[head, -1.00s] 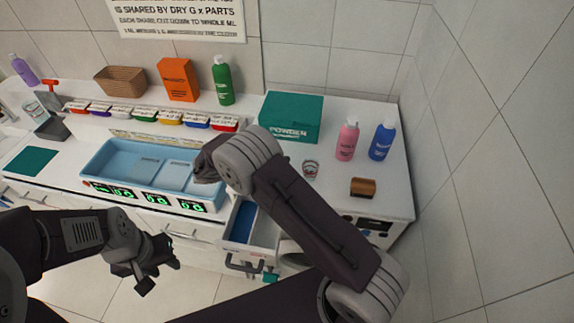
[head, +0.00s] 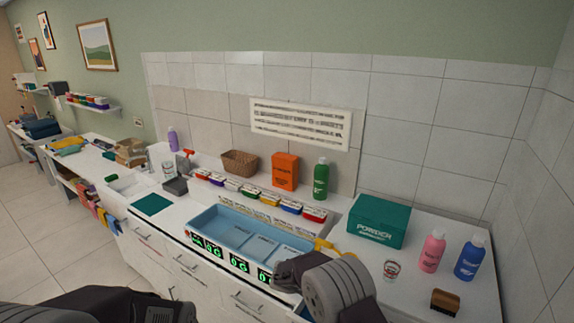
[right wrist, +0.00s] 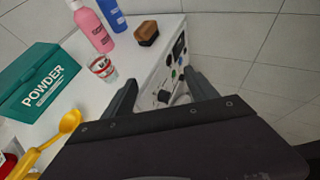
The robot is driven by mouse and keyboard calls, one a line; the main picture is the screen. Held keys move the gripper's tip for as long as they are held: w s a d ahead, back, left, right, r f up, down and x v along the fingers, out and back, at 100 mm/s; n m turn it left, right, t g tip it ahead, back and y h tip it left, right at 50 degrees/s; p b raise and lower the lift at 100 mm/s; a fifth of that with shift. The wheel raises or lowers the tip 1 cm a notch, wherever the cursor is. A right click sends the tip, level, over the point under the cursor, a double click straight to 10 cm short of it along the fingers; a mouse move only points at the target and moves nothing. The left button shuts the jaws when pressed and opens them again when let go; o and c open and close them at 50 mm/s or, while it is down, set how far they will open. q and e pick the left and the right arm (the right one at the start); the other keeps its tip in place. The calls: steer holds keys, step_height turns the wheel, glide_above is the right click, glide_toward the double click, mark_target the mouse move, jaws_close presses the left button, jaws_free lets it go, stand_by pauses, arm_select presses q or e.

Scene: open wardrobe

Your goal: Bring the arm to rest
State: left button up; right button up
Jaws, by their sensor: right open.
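My right gripper (right wrist: 162,90) is open in the right wrist view, with its two dark fingers apart and nothing between them. Beyond the fingers is a front panel with knobs (right wrist: 165,96) below the counter edge. In the head view my right arm (head: 338,285) rises at the bottom centre, bent, and its fingertips are not visible there. My left arm (head: 95,305) shows only as a dark link at the bottom left; its gripper is out of the frame.
The white counter (head: 420,275) holds a green powder box (head: 378,222), a pink bottle (head: 432,252), a blue bottle (head: 470,258), a small glass (head: 391,269), a brown block (head: 445,302) and a blue tray (head: 215,222). A yellow scoop (right wrist: 62,130) lies near the right gripper.

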steer(key=s+d+r+m+g+y+b, duration=0.1)
steer(key=d+m+b, duration=0.2)
steer(key=d, duration=0.3)
steer(key=s+d+f+m+g+y+b, duration=0.1)
steer(key=s+f+m+y+b, duration=0.25)
steer(key=s, duration=0.45)
arm_select(q)
step_height(320, 180, down, 11)
steer(key=b, duration=0.3)
steer(key=shift+w+d+r, duration=0.15)
steer(key=shift+w+d, duration=0.05)
steer(key=shift+w, duration=0.2)
arm_select(e)
steer(key=s+a+f+m+t+y, duration=0.3)
steer(key=s+a+f+m+y, duration=0.4)
steer(key=a+f+m+y, duration=0.1)
steer(key=a+f+m, duration=0.1)
steer(key=a+m, duration=0.1)
steer(key=m, duration=0.1)
steer(key=shift+s+f+m, duration=0.15)
steer(key=shift+s+m, duration=0.1)
steer(key=shift+m, duration=0.1)
arm_select(q)
steer(key=shift+s, duration=0.15)
arm_select(e)
steer(key=shift+s, duration=0.15)
